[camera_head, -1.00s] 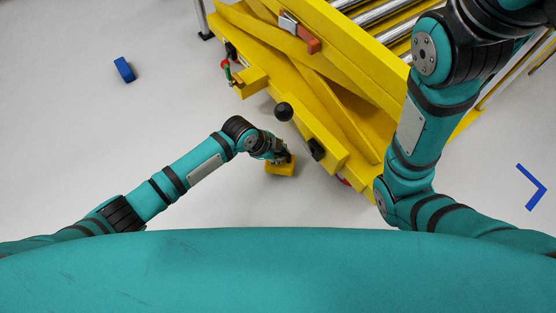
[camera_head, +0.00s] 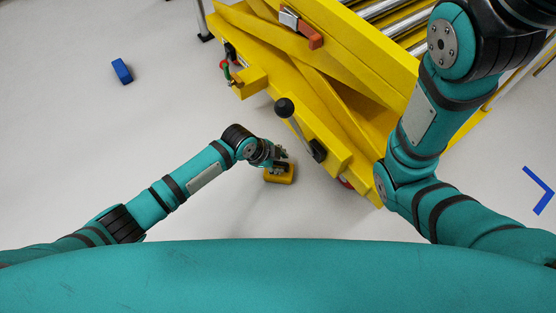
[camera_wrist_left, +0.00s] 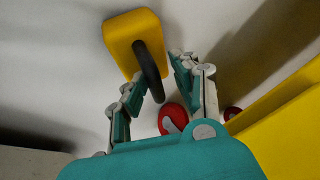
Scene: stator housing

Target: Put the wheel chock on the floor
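The wheel chock (camera_head: 278,177) is a yellow block with a dark curved handle. It appears to rest on the pale floor beside the yellow lift cart. My left gripper (camera_head: 279,155) is just above it in the head view. In the left wrist view, the chock (camera_wrist_left: 128,45) lies beyond the fingertips and its dark handle reaches back between them. The left gripper (camera_wrist_left: 156,76) is open, with its fingers spread on either side of the handle. Whether a finger touches the handle is hard to tell. My right arm is in view at the right, but its gripper is out of the picture.
A red round part (camera_wrist_left: 172,119) shows near the left gripper. A blue block (camera_head: 122,71) lies on the floor at upper left.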

